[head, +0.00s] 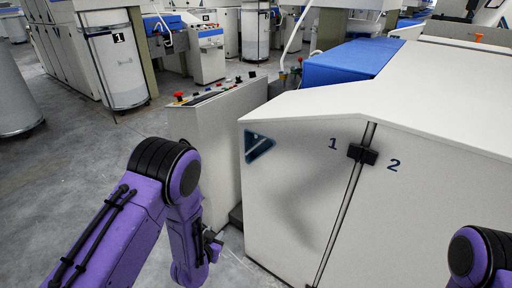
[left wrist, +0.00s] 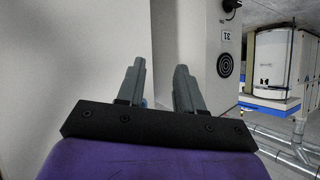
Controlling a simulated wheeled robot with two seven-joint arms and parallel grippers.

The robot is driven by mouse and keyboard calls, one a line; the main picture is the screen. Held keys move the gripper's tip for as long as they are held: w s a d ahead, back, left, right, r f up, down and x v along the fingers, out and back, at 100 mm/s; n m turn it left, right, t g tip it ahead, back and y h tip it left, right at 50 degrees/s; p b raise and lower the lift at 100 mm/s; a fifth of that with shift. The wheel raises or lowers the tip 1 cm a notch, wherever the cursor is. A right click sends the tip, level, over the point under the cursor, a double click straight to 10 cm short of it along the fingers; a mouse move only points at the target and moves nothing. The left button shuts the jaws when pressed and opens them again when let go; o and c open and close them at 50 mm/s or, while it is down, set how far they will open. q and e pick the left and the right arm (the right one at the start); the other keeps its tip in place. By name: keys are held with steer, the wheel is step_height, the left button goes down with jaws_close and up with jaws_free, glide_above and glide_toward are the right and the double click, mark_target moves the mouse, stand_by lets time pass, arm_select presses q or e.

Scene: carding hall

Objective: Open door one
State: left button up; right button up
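Door one (head: 295,190) is the white panel marked "1" on the front of the big white machine, with a blue triangular badge at its upper left. It appears shut flush beside door two (head: 420,210), marked "2". A black latch or handle (head: 363,154) sits at the top of the dark seam between them. My left gripper (head: 214,246) is low, left of door one and apart from the latch. In the left wrist view its two grey fingers (left wrist: 161,85) are apart with nothing visible gripped. My right arm shows at the lower right; its gripper is out of view.
A control console (head: 215,135) with coloured buttons stands close left of the machine, behind my left arm. A blue cover (head: 348,62) lies behind the machine top. A grey drum (head: 15,95) stands far left. Grey floor (head: 80,160) is clear at left.

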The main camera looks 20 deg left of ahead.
arm_select(q)
steer(key=w+d+r+m+t+h, duration=0.1)
steer(key=w+d+r+m+t, duration=0.15)
steer(key=w+r, duration=0.55)
steer(key=m+t+h, duration=0.2)
steer(key=m+t, duration=0.2)
steer(key=m, duration=0.1)
glide_toward(252, 149)
steer(key=w, duration=0.6)
steer(key=w+p, duration=0.1)
steer(key=w, duration=0.2)
steer(key=shift+w+d+r, duration=0.1)
steer(key=shift+w+d, duration=0.1)
steer(key=shift+d, duration=0.2)
steer(key=shift+w, duration=0.6)
jaws_close()
